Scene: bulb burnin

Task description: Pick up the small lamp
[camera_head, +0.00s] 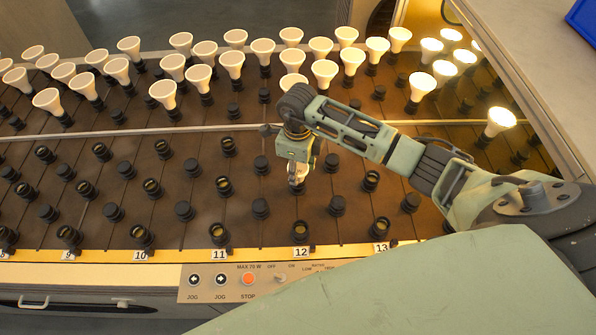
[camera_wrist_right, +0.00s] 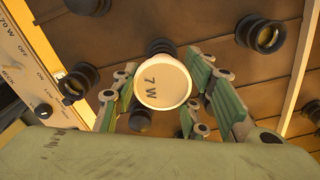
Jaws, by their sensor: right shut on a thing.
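The small lamp (camera_wrist_right: 163,82) shows in the right wrist view as a white round face marked "7 W". It sits between the two green fingers of my right gripper (camera_wrist_right: 166,95), which is shut on it. In the head view my right gripper (camera_head: 297,182) points down over the front field of black sockets, above the number 12 label (camera_head: 301,253). There the gripper mostly hides the lamp, and I cannot tell whether the lamp is clear of its socket. My left gripper is not in view.
Rows of black sockets (camera_head: 219,230) surround the gripper closely. Behind a metal rail (camera_head: 110,133) stand many white reflector lamps (camera_head: 162,93), several lit at the right (camera_head: 500,121). A control panel (camera_head: 262,281) with buttons lies along the front edge.

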